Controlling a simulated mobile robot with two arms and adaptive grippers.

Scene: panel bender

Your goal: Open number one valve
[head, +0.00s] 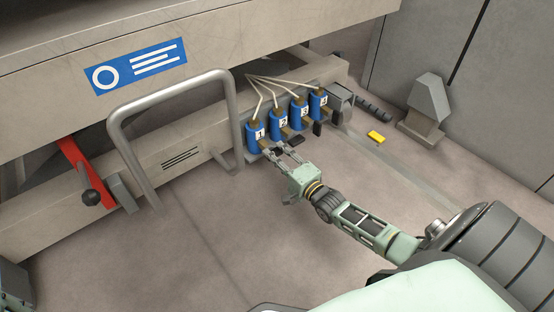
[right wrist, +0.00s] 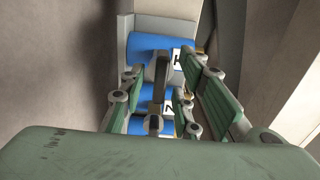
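The number one valve (head: 256,137) is the leftmost of several blue numbered valves on the low grey beam. In the right wrist view its blue body (right wrist: 148,43) is at the top, with a partly covered label. My right gripper (head: 279,152) is at its front, with its fingers apart. In the right wrist view a dark lever (right wrist: 161,78) lies between the open fingers (right wrist: 160,90). I cannot tell whether they touch it. The number two valve (head: 279,126) is just right of the gripper, its dark handle close to one finger. My left gripper is not in view.
Valves three (head: 299,112) and four (head: 318,103) stand further right. A bent grey tube rail (head: 133,150) stands left of the valves. A red lever (head: 78,165) is at the left. A yellow block (head: 376,137) lies on the floor. Open floor lies in front.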

